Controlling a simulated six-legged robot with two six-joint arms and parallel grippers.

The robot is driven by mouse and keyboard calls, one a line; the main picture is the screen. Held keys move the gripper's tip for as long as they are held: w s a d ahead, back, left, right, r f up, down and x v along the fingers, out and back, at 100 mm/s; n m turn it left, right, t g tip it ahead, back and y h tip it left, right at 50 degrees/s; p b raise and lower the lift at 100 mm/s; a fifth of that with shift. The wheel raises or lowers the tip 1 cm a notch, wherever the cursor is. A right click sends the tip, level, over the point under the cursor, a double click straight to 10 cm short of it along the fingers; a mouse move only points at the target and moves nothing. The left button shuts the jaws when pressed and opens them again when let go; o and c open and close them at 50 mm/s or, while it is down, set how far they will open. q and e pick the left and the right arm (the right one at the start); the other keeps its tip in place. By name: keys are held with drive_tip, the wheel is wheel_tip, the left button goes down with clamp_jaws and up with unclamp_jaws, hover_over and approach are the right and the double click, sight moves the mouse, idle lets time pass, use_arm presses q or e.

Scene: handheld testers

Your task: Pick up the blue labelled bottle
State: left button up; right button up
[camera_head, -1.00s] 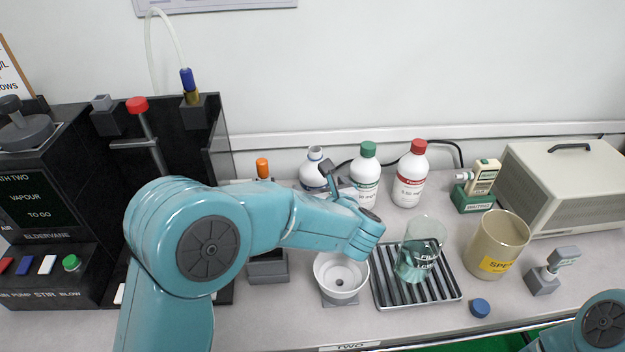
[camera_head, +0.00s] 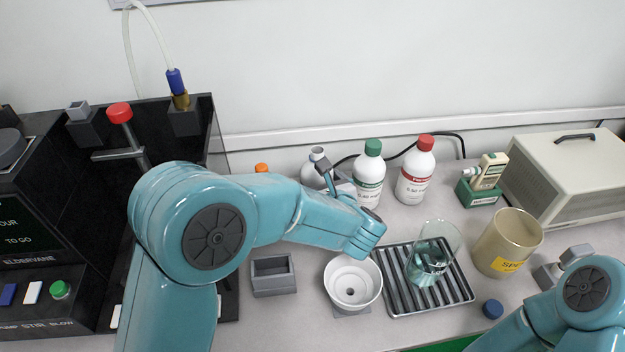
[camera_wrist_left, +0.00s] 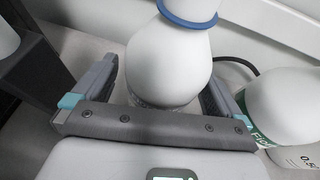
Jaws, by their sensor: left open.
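The blue labelled bottle (camera_head: 310,172) is white and stands upright at the back of the bench, left of the green-capped bottle. In the left wrist view the bottle (camera_wrist_left: 170,62) shows a blue ring at its neck; its label is mostly hidden. My left gripper (camera_head: 330,174) is at the bottle, partly hiding it in the head view. In the left wrist view the open fingers (camera_wrist_left: 160,88) stand on either side of the bottle's body, with a gap visible on the right. My right arm shows at lower right, but its gripper is out of view.
The green-capped bottle (camera_head: 370,178) stands close right of my left gripper, with a red-capped bottle (camera_head: 415,172) beyond. A white bowl (camera_head: 352,300), a ribbed tray (camera_head: 455,290) with a glass beaker (camera_head: 428,262), and a tan beaker (camera_head: 490,232) stand nearer the front.

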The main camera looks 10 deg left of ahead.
use_arm(q)
drive_tip(key=shift+w, duration=0.2)
drive_tip(key=shift+s, duration=0.1)
use_arm(e)
drive_tip(key=shift+w+a, duration=0.2)
drive_tip(key=shift+w, duration=0.1)
use_arm(q)
drive_tip(key=shift+d, duration=0.1)
drive_tip(key=shift+c, duration=0.3)
